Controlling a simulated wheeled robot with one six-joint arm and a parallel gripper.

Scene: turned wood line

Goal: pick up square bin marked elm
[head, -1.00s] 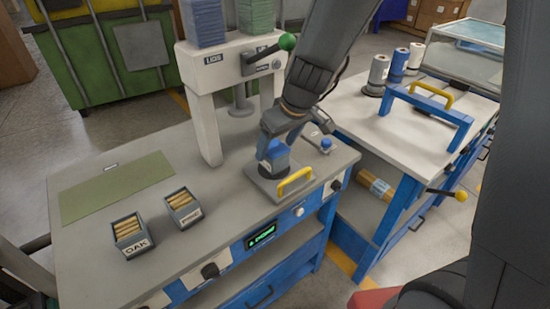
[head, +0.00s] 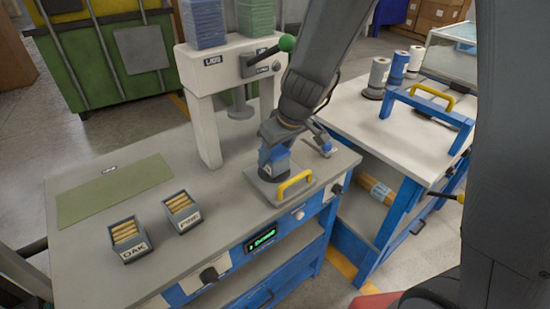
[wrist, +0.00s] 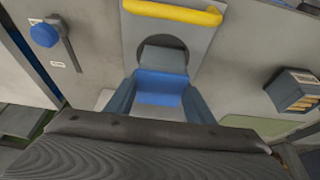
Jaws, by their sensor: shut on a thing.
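My gripper (head: 272,165) is at a grey plate with a yellow handle, near the bench's right front. In the wrist view its two grey fingers (wrist: 160,100) are shut on a blue and grey block (wrist: 162,82) above a dark round patch on the plate. I cannot tell whether this block is a bin, and no elm mark can be read on it. Two square grey bins of wooden sticks stand apart on the bench: one marked OAK (head: 133,250) and one that seems marked PINE (head: 184,221). One bin also shows in the wrist view (wrist: 294,90).
The plate's yellow handle (head: 295,186) stands close in front of my gripper. A white press frame (head: 207,120) rises behind-left. A green mat (head: 115,190) lies on the bench's left. A second bench with a blue frame (head: 430,105) is at right.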

